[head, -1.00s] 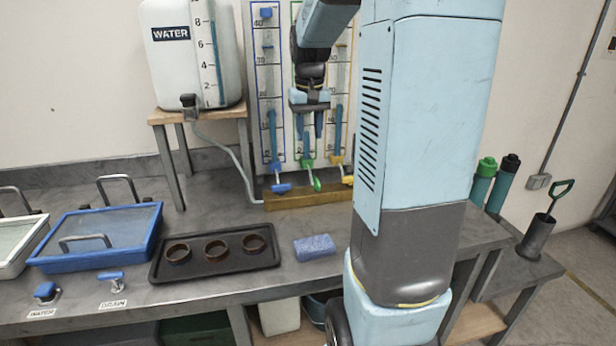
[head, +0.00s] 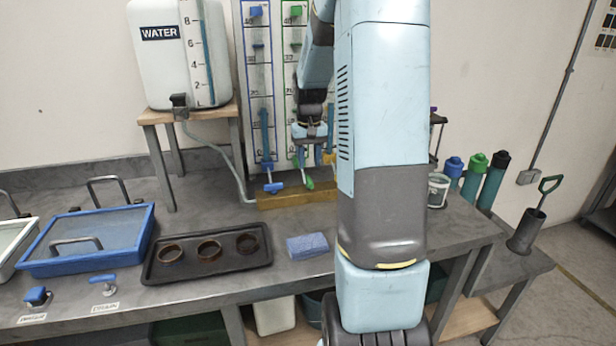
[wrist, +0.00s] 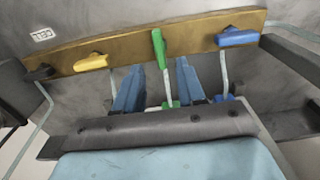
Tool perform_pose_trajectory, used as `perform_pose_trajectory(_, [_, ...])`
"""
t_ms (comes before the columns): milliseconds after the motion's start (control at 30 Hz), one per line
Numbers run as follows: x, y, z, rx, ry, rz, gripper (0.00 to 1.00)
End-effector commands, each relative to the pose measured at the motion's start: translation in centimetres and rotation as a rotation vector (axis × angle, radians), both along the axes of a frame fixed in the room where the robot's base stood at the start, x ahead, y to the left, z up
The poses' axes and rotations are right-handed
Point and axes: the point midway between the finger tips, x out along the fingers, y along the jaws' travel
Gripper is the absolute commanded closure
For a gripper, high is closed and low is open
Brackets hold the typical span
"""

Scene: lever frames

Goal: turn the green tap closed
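The green tap (head: 309,183) is at the wooden bar (head: 285,198) under the gauge columns in the head view. In the wrist view the green tap handle (wrist: 158,48) stands across the bar, while the yellow tap (wrist: 91,62) and blue tap (wrist: 238,38) handles lie roughly along it. My gripper (head: 312,158) is in front of the columns, just above the green tap. In the wrist view my gripper (wrist: 159,68) is open, one blue finger on each side of the green tap, with gaps visible. My arm hides the right part of the bar in the head view.
The blue tap also shows in the head view (head: 273,187), left of the green one. A water tank (head: 165,55) stands on a small wooden stand at left. A black tray (head: 205,275) with three rings and a blue sponge (head: 307,246) lie nearer on the bench.

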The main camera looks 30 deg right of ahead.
Motion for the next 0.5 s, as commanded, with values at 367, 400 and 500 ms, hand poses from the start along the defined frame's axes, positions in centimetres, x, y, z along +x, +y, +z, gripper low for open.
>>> perform_pose_trajectory(367, [0.0,0.0,-5.0,0.0,0.001,0.0,0.61])
perform_pose_trajectory(400, [0.0,0.0,-5.2,0.0,0.0,0.0,0.61])
perform_pose_trajectory(500, [0.0,0.0,-5.6,0.0,0.0,0.0,0.61])
